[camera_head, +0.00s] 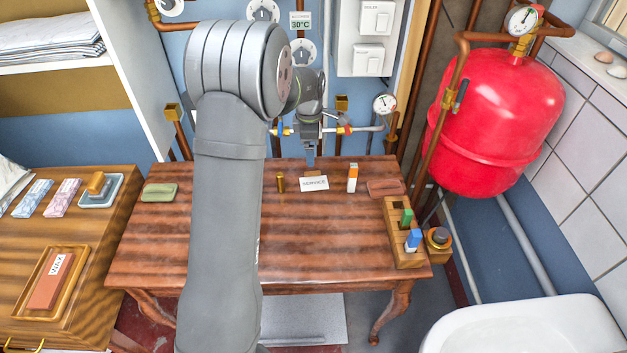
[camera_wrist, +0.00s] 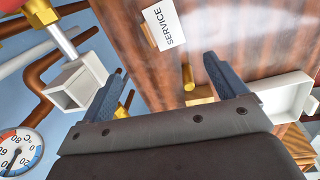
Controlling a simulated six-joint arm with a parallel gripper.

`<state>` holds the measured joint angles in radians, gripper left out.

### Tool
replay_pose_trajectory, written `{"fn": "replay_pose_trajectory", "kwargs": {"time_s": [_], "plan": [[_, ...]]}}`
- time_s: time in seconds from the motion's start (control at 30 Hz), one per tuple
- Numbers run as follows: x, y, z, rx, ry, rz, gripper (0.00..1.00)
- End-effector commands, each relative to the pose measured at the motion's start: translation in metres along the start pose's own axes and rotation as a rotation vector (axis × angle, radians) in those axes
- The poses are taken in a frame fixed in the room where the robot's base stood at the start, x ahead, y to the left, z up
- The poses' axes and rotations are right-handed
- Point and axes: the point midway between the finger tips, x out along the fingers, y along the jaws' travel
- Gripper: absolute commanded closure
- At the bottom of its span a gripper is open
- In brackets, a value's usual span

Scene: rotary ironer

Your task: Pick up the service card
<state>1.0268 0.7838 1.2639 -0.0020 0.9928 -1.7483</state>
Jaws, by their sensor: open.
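The service card (camera_head: 314,183), white with the word SERVICE, stands near the back middle of the wooden table, leaning on a small wooden block (camera_head: 313,173). It also shows at the top of the wrist view (camera_wrist: 164,24), beyond the fingertips. My gripper (camera_head: 310,161) is above the table's back edge, just behind the card in the head view. In the wrist view its two dark fingers (camera_wrist: 164,70) are wide apart with nothing held between them. The gripper is apart from the card.
A brass cylinder (camera_head: 281,183) stands left of the card and an orange-and-white stick (camera_head: 352,178) right of it. A wooden rack (camera_head: 403,232) is at the table's right. Pipes and a gauge (camera_head: 385,104) line the wall behind. The table's front is clear.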

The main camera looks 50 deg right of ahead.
Motion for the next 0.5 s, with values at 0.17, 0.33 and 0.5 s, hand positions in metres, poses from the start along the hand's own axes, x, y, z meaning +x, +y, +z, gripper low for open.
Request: {"fn": "replay_pose_trajectory", "kwargs": {"time_s": [0.17,0.33,0.5], "plan": [[-0.027,0.004,-0.002,-0.130,0.021,-0.078,0.10],[-0.023,0.002,-0.003,-0.162,0.028,-0.100,0.10],[0.011,-0.002,-0.003,-0.161,0.029,-0.102,0.10]]}}
